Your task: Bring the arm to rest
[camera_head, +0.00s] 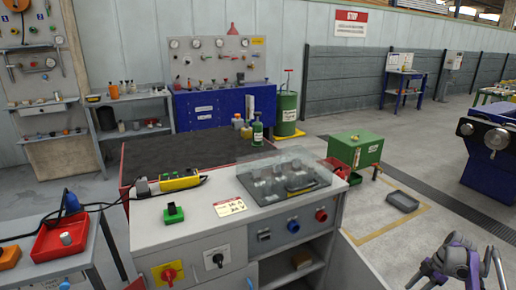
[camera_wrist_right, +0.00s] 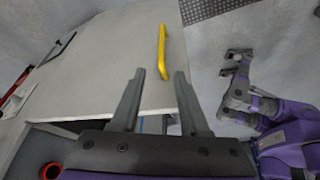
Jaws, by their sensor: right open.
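My right gripper (camera_wrist_right: 160,76) is open in the right wrist view, its two dark fingers apart with nothing held between them. A yellow bar handle (camera_wrist_right: 163,48) on a pale grey panel (camera_wrist_right: 100,70) lies beyond the fingertips; I cannot tell how far off it is. In the head view, a purple and grey part of my right arm (camera_head: 458,262) shows at the lower right, to the right of the grey bench.
The grey bench (camera_head: 185,238) carries a clear cover (camera_head: 285,172), a green block (camera_head: 174,214), a yellow device (camera_head: 180,183) and knobs. Its front has an open shelf. A red tray (camera_head: 62,238) stands left. A green box (camera_head: 355,149) and dark tray (camera_head: 402,201) are on the floor right.

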